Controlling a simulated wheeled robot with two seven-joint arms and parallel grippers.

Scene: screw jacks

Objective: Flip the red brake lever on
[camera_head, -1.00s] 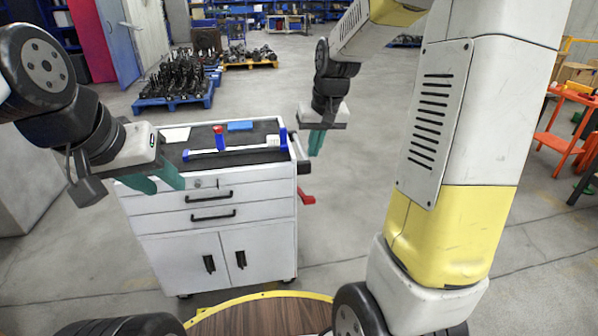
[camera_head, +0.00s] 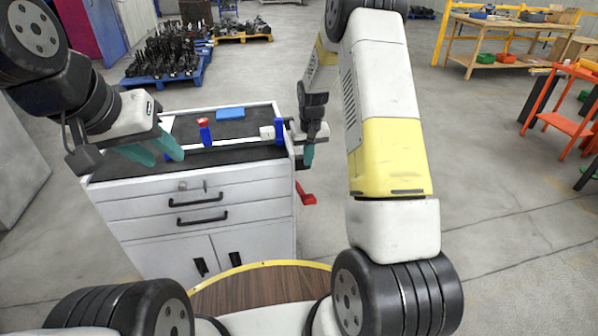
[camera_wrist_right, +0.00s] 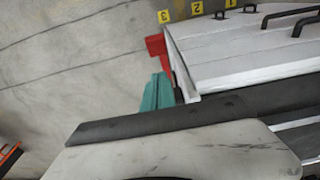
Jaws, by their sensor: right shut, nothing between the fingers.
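In the right wrist view this red lever (camera_wrist_right: 155,46) shows beside the cart, just beyond the teal fingertips. My right gripper (camera_head: 309,156) is shut and empty beside the cart's right side, above the lever and apart from it in the head view. Its fingers also show in the right wrist view (camera_wrist_right: 157,94). My left gripper (camera_head: 153,151) is open and empty over the cart's left part.
On the cart's dark top lie a blue block (camera_head: 230,113) and a white bar with blue ends and a red-topped part (camera_head: 204,130). Pallets of dark parts (camera_head: 165,65) stand behind. An orange table (camera_head: 570,120) is at right. The floor right of the cart is clear.

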